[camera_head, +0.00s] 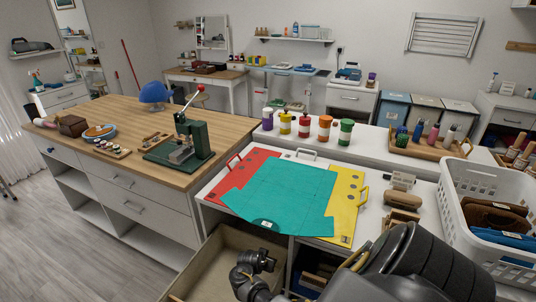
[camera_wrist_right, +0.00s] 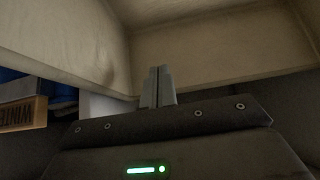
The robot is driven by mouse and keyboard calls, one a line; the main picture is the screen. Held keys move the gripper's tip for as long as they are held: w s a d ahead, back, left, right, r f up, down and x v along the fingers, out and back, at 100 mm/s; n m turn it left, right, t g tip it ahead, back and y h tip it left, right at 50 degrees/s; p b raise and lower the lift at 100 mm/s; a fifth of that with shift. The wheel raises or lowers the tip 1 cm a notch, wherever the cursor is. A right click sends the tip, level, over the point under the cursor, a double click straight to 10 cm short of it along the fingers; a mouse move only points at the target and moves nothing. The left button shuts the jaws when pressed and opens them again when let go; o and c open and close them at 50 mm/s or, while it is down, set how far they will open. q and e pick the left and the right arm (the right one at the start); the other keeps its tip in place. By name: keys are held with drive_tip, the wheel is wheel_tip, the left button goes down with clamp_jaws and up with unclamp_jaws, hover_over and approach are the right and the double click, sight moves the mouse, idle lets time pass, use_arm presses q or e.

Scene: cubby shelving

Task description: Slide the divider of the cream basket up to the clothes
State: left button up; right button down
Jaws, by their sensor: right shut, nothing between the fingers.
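The cream basket (camera_head: 200,255) stands pulled out at the bottom of the head view, in front of the cubby unit. Part of its inside shows and looks bare there. I cannot make out its divider or any clothes in it. My right arm comes in from the lower right, with the dark wrist over the basket's right side. My right gripper (camera_wrist_right: 158,85) is shut and empty in the right wrist view. Pale cream panels (camera_wrist_right: 215,55) fill the space beyond and above the fingertips; contact is unclear. My left gripper is not in view.
A wooden board lettered WINTER (camera_wrist_right: 22,115) sits by blue stuff at the left of the wrist view. A teal garment (camera_head: 285,195) lies on a red and yellow folding board on the counter. A white laundry basket (camera_head: 460,215) with folded clothes stands right. Floor at left is clear.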

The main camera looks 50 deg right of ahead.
drive_tip(key=shift+d+b, duration=0.8)
drive_tip(key=shift+d, duration=1.4)
drive_tip(key=s+a+r+n+t+y, duration=0.1)
drive_tip(key=s+a+r+n+y, duration=0.15)
drive_tip(key=a, duration=0.35)
drive_tip(key=s+a+r+n+y, duration=0.1)
drive_tip(key=s+a+n, duration=0.3)
drive_tip(key=a, duration=0.2)
drive_tip(key=s+a+r+n+t+y, duration=0.1)
drive_tip(key=s+a+r+n+y, duration=0.1)
drive_tip(key=s+a+n, duration=0.3)
drive_tip(key=s+a+r+n+y, duration=0.2)
drive_tip(key=s+a+r+n, duration=0.3)
drive_tip(key=s+a+r, duration=0.6)
wheel_tip(320, 180, down, 25)
drive_tip(key=g, duration=0.2)
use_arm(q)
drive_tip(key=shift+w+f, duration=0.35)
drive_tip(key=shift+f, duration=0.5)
use_arm(e)
drive_tip(key=s+d+f+g, duration=0.1)
drive_tip(key=s+d+f, duration=0.1)
drive_tip(key=s+f, duration=1.6)
drive_tip(key=shift+s+f+n, duration=0.15)
drive_tip(key=shift+f+n, duration=0.15)
drive_tip(key=shift+n, duration=0.05)
